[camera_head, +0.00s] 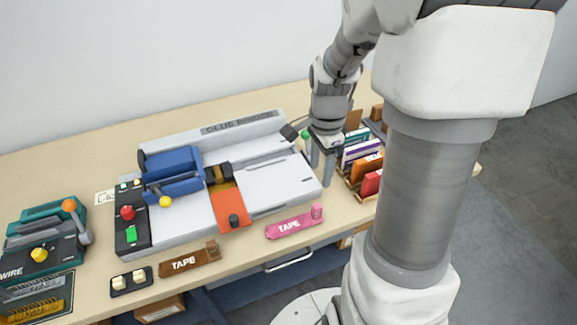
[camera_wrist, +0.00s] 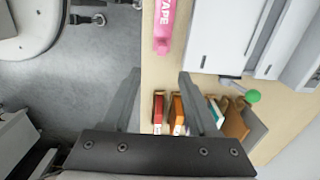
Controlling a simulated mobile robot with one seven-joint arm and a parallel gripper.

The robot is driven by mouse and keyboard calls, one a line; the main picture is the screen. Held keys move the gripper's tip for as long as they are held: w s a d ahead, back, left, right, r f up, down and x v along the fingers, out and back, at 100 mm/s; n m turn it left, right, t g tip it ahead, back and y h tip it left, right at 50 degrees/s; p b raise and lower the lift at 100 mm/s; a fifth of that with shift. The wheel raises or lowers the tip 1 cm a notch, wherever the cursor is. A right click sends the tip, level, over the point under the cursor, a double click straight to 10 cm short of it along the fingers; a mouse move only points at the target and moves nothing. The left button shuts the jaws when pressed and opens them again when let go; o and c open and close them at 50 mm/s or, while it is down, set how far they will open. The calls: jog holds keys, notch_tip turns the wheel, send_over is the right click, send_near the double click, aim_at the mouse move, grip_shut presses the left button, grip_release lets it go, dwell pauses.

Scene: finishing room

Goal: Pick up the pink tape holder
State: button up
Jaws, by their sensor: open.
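The pink tape holder (camera_head: 293,224) lies flat on the table near the front edge, right of the brown tape holder (camera_head: 190,259). Its raised end knob points right. In the wrist view the pink tape holder (camera_wrist: 164,25) shows at the top, partly cut off by the frame edge. My gripper (camera_head: 322,180) is above the table, behind and to the right of the pink tape holder in the head view, apart from it. In the wrist view my gripper (camera_wrist: 160,76) has its two fingers spread with nothing held between them.
The glue binder (camera_head: 270,190) fills the table behind the tape holders. A rack of colourful booklets (camera_head: 366,165) stands right of my gripper. The green-knobbed lever (camera_wrist: 252,96) is close to my right finger in the wrist view. A wire machine (camera_head: 40,245) stands at left.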

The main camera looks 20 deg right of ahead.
send_over(315, 207)
jog(key=f, duration=1)
jog(key=shift+s+f+b, duration=0.2)
jog(key=shift+f+b, duration=0.15)
jog(key=shift+f, duration=0.05)
jog(key=shift+w+d+f, duration=0.1)
jog(key=shift+w+f, duration=0.05)
jog(key=shift+f, duration=1.45)
jog(key=shift+w+f, duration=0.1)
jog(key=shift+f, duration=1.5)
grip_shut()
